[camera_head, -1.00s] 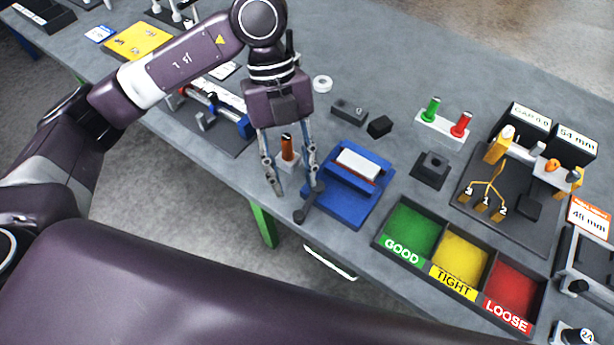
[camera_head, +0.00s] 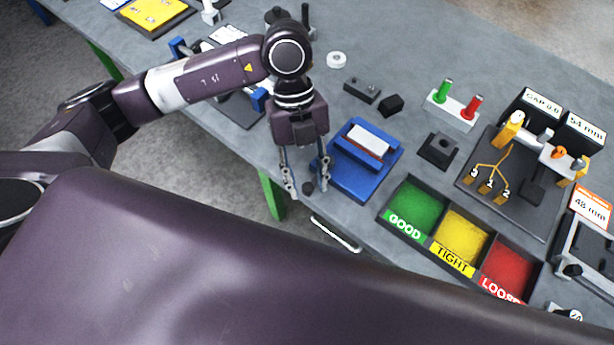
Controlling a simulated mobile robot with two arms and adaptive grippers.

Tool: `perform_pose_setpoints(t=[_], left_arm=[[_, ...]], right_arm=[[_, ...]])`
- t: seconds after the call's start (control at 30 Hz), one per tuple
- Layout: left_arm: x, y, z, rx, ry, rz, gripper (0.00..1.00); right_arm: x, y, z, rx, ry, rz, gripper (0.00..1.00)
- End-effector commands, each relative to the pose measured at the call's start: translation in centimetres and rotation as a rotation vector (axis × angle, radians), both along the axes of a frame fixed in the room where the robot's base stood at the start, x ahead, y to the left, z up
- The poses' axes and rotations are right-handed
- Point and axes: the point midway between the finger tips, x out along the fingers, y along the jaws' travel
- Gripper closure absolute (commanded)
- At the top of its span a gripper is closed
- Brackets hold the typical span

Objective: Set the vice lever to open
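The blue vice (camera_head: 352,184) stands near the table's front edge with a pale block (camera_head: 368,140) between its jaws. Its dark lever knob (camera_head: 308,187) shows at the vice's front left corner; most of the lever is hidden behind a finger. My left gripper (camera_head: 307,189) points down, open, with its two fingertips on either side of the knob. I cannot tell whether a finger touches it. My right gripper is out of view.
A tray with green, yellow and red bins (camera_head: 461,251) lies right of the vice. A dark block with a square top (camera_head: 439,149) and a stand with green and red pegs (camera_head: 453,110) are behind it. A drawer handle (camera_head: 336,234) sticks out below the table edge.

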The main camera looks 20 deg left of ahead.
Motion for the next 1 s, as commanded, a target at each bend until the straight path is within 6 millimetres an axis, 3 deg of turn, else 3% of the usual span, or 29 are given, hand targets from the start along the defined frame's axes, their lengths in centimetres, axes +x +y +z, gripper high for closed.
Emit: perform_pose_setpoints(t=[0.3, 0.73, 1.0], left_arm=[[0.0, 0.0, 0.0, -0.001, -0.001, 0.000, 1.00], [0.0, -0.1, 0.1, -0.001, -0.001, 0.015, 1.00], [-0.2, -1.1, 0.1, -0.003, 0.001, 0.132, 1.00]], right_arm=[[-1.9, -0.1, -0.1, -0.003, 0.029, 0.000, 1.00], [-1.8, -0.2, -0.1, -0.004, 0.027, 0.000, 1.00], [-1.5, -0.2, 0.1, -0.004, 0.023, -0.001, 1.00]])
